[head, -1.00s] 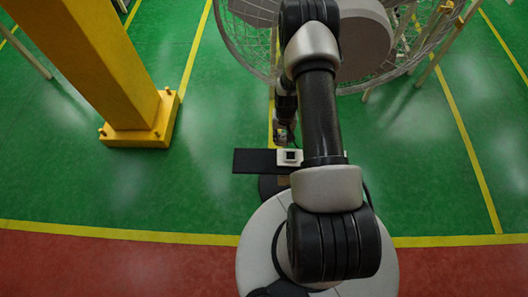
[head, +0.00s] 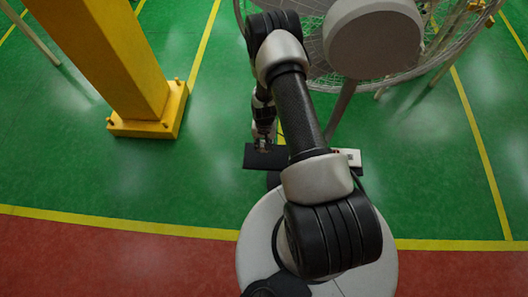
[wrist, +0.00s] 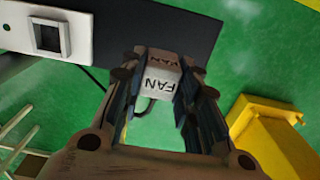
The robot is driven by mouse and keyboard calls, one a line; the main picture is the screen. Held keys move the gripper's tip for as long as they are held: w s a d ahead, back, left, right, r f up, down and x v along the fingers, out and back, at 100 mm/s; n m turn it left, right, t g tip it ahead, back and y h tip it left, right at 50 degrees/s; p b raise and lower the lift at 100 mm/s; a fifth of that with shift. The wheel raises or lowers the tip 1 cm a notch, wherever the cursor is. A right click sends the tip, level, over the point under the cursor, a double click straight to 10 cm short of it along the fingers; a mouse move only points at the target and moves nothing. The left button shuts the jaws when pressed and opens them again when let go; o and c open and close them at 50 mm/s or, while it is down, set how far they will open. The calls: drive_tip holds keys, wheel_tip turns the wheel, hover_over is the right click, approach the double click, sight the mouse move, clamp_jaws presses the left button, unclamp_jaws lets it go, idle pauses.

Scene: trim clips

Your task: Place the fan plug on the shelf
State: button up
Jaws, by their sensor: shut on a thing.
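The fan plug (wrist: 161,82) is a small white block with FAN lettering on it. My gripper (wrist: 158,75) is shut on it, with one dark finger on each side. A thin dark cord shows below the plug. The shelf is a flat black panel (wrist: 190,28); the plug's far end overlaps its edge in the wrist view, and I cannot tell whether they touch. In the head view my gripper (head: 263,147) is over the left part of the black shelf (head: 275,161). The plug is too small to make out there.
A white socket (wrist: 48,36) with a dark square opening sits on the shelf's other end, partly behind my arm in the head view (head: 352,157). A yellow pillar (head: 145,123) stands at left. A large caged fan (head: 375,40) stands behind. Green floor is open around.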

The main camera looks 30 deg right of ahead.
drive_tip(key=shift+f+b, duration=0.75)
drive_tip(key=shift+f, duration=2.5)
drive_tip(key=shift+f, duration=0.2)
drive_tip(key=o, duration=1.1)
drive_tip(key=shift+r, duration=0.1)
